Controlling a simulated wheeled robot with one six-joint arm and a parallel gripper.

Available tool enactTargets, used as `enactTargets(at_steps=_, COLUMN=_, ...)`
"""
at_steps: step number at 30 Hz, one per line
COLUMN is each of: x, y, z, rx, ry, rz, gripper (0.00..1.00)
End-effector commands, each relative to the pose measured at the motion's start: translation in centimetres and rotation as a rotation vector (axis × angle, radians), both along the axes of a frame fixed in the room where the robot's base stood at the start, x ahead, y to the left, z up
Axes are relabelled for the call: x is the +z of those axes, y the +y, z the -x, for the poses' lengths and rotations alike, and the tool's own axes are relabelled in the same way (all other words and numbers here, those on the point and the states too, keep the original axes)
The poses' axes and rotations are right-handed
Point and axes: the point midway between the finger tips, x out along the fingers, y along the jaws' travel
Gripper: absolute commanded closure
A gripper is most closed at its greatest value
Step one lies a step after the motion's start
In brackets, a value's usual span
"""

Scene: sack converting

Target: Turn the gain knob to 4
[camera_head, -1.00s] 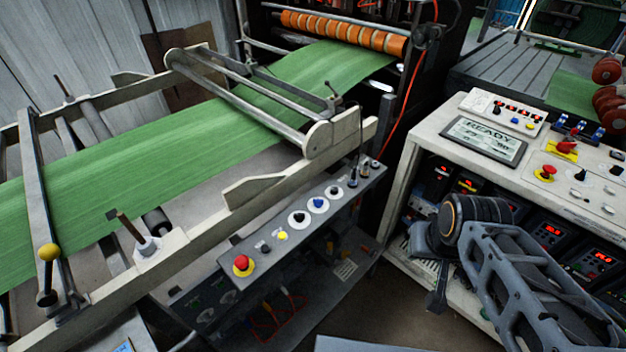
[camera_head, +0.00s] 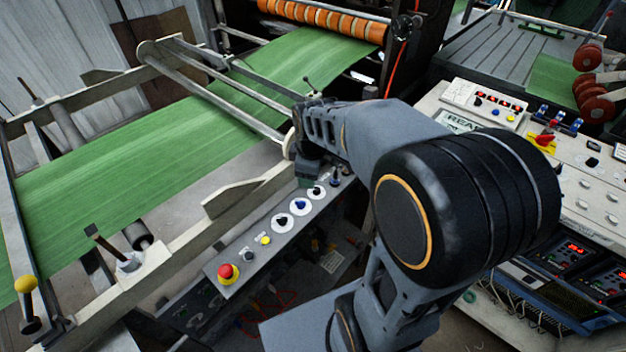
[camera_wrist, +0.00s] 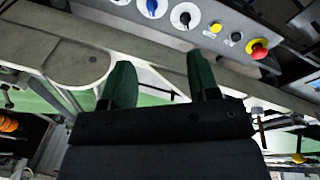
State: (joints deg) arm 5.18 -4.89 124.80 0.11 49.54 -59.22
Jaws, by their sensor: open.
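A grey control panel (camera_head: 258,252) carries three knobs on white round dials: a black one (camera_head: 283,221), a blue one (camera_head: 300,206) and another dark one (camera_head: 316,192). I cannot read their labels, so I cannot tell which is the gain knob. The wrist view shows the black knob (camera_wrist: 185,17) and the blue knob (camera_wrist: 152,7) at its top edge, with the third dial cut off. My gripper (camera_wrist: 161,76) is open and empty, its green fingers apart from the knobs. In the head view my gripper (camera_head: 308,172) is near the far dial, partly hidden by my arm.
A red mushroom button on a yellow base (camera_head: 228,272), a small black knob (camera_head: 248,256) and a yellow button (camera_head: 266,240) share the panel. The machine's pale side rail (camera_head: 240,200) and green web (camera_head: 130,150) lie beside it. A white console (camera_head: 590,185) stands right.

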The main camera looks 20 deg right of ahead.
Motion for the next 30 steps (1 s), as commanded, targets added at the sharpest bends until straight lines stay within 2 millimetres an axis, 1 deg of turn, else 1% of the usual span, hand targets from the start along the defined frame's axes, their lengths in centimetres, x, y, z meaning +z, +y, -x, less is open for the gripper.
enactTargets(at_steps=1, x=0.3, y=-0.7, z=-1.7, rx=0.134, ry=0.033, rz=0.022, gripper=0.45)
enactTargets(at_steps=3, x=-0.4, y=-1.6, z=-3.9, rx=0.336, ry=0.062, rz=0.052, gripper=0.45)
enactTargets(at_steps=6, x=-1.8, y=-3.0, z=-6.4, rx=0.601, ry=0.098, rz=0.081, gripper=0.45)
enactTargets(at_steps=10, x=-4.0, y=-4.7, z=-8.8, rx=0.889, ry=0.134, rz=0.099, gripper=0.45)
enactTargets(at_steps=12, x=-5.1, y=-5.4, z=-9.6, rx=1.013, ry=0.146, rz=0.103, gripper=0.45)
enactTargets(at_steps=15, x=-6.4, y=-6.3, z=-10.5, rx=1.151, ry=0.158, rz=0.106, gripper=0.45)
enactTargets(at_steps=18, x=-7.3, y=-6.9, z=-11.0, rx=1.243, ry=0.164, rz=0.108, gripper=0.45)
enactTargets(at_steps=23, x=-8.9, y=-7.3, z=-11.2, rx=1.308, ry=0.168, rz=0.106, gripper=0.45)
enactTargets(at_steps=26, x=-10.3, y=-7.4, z=-11.2, rx=1.318, ry=0.170, rz=0.104, gripper=0.45)
enactTargets(at_steps=30, x=-12.9, y=-7.4, z=-11.2, rx=1.317, ry=0.170, rz=0.103, gripper=0.45)
